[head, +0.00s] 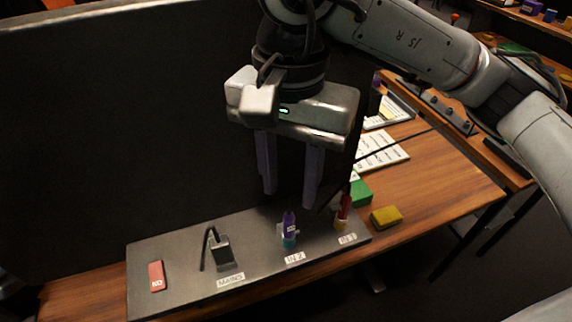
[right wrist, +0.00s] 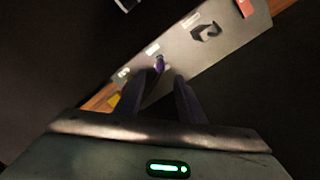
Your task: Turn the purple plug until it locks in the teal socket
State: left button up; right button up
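The purple plug (head: 289,222) stands upright in the teal socket (head: 289,241) on the grey panel (head: 185,255), by a white label that seems to read IN 2. A pale collar or tab shows around the joint. My right gripper (head: 290,198) is open and empty, pointing down, with its two purple-grey fingers just above the plug. In the right wrist view the plug (right wrist: 159,63) shows beyond the fingertips, between the two fingers and apart from them. How far the plug is turned is too small to tell. My left gripper is not in view.
A red plug (head: 344,208) in a yellowish socket stands right of the purple one. A black lever (head: 222,250) and a red switch (head: 156,275) are to the left. A yellow block (head: 386,216) and a green block (head: 361,192) lie on the wooden table. A dark wall rises behind.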

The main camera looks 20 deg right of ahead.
aim_at(289, 213)
notch_tip(289, 213, down, 8)
jog(key=shift+f+p, duration=0.15)
jog(key=shift+p, duration=0.25)
grip_shut()
jog(key=shift+b, duration=0.3)
